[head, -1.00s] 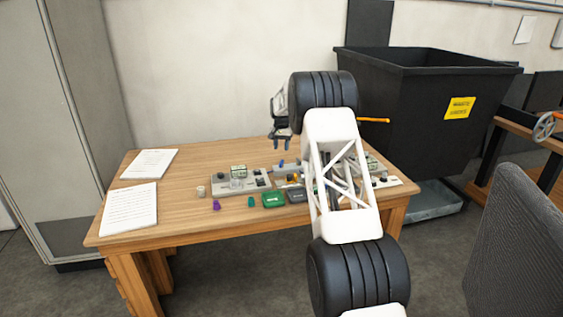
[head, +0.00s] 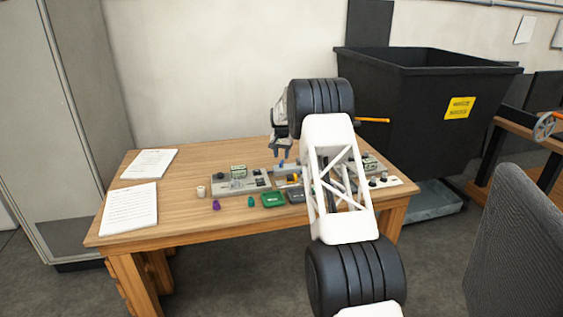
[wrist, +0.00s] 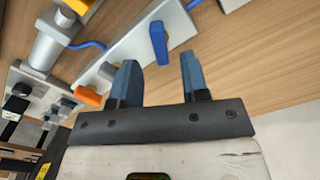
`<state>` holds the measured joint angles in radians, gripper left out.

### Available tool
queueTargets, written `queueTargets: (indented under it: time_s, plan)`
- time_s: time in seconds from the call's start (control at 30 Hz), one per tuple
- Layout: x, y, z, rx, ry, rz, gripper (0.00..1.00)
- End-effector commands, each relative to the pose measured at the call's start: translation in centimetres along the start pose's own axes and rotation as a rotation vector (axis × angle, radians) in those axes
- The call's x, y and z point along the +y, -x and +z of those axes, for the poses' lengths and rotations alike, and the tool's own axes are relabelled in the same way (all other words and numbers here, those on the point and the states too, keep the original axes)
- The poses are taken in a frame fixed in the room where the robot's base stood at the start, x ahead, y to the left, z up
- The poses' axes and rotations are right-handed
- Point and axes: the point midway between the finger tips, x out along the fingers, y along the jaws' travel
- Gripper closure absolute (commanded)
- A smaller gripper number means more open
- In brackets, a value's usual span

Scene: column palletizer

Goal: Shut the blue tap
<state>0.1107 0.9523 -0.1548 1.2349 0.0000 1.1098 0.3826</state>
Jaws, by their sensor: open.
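The blue tap (wrist: 159,43) shows in the wrist view as a blue lever on a pale grey block (wrist: 127,45). In the head view the blue tap (head: 281,163) is a small blue spot near the back middle of the table. My gripper (wrist: 160,75) is open, its two blue-grey fingers apart. In the wrist picture the lever's lower end lies between the fingertips, nearer the left one; I cannot tell whether they touch. In the head view my gripper (head: 282,152) points down just above the tap.
Beside the blue tap on the block are an orange handle (wrist: 87,96) and a blue hose (wrist: 86,45). A black bin (head: 400,120) stands behind right.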

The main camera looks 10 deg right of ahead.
Motion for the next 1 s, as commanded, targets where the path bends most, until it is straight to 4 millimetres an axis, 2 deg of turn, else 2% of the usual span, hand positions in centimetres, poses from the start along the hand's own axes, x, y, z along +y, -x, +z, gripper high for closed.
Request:
queueTargets:
  time_s: [0.1,0.3,0.7,1.0]
  plan:
    - [0.0,-1.6,0.0,-0.001,0.000,0.000,0.58]
    - [0.0,-3.1,0.0,0.000,0.000,0.000,0.58]
    - [0.0,-3.6,0.0,0.001,0.000,0.000,0.58]
    - [0.0,-3.6,0.0,0.001,0.000,0.000,1.00]
